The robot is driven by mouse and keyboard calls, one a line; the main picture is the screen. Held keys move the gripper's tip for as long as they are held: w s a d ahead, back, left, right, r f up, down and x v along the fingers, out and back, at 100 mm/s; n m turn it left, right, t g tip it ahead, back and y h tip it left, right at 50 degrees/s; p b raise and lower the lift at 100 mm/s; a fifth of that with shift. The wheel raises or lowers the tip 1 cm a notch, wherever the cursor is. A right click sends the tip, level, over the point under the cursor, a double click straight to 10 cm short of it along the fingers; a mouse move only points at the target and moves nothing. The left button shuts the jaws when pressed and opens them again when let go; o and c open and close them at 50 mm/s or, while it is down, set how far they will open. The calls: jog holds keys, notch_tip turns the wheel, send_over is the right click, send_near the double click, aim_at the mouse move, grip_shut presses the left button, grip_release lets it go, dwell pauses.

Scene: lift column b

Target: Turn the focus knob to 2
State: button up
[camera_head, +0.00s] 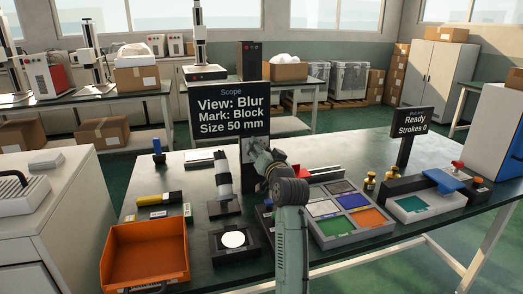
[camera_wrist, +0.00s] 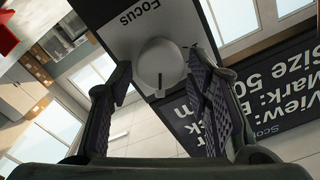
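The focus knob (camera_wrist: 158,60) is a round white knob with a short dark line on its face, in the wrist view. The line lies toward the knob's lower edge in that picture. The knob sits on a pale panel (camera_wrist: 115,28) lettered "Focus"; no scale numbers are readable. My gripper (camera_wrist: 157,78) is open, its fingers on either side of the knob; I cannot tell whether they touch it. In the head view my arm hides the knob and most of its panel. The Scope display (camera_head: 230,112) reads "View: Blur, Mark: Block, Size 50 mm".
The dark bench holds an orange bin (camera_head: 147,252), a scope stand (camera_head: 223,185), a plate with a lit white disc (camera_head: 233,239), and a tray of colored squares (camera_head: 345,238). A press with a blue handle (camera_head: 443,181) and a "Ready, Strokes 0" sign (camera_head: 415,122) stand right.

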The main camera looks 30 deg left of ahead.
grip_shut()
dwell(0.3)
jog(key=shift+n+b, duration=0.3)
jog(key=shift+n, duration=0.3)
jog(key=n, duration=0.1)
jog(key=n+b, duration=0.1)
jog(key=n, duration=0.1)
jog(key=n+b, duration=0.1)
jog(key=shift+s+a+n, duration=0.2)
jog(key=shift+s+n, duration=0.05)
jog(key=shift+n, duration=0.15)
jog(key=n, duration=0.2)
jog(key=n+b, duration=0.2)
jog(key=n, duration=0.1)
jog(key=shift+s+a+n, duration=0.2)
jog(key=shift+s+n, duration=0.05)
jog(key=shift+n, duration=0.05)
jog(key=shift+r, duration=0.1)
jog(key=shift+c, duration=1)
grip_release()
jog(key=shift+o, duration=1.8)
jog(key=shift+s+a, duration=0.1)
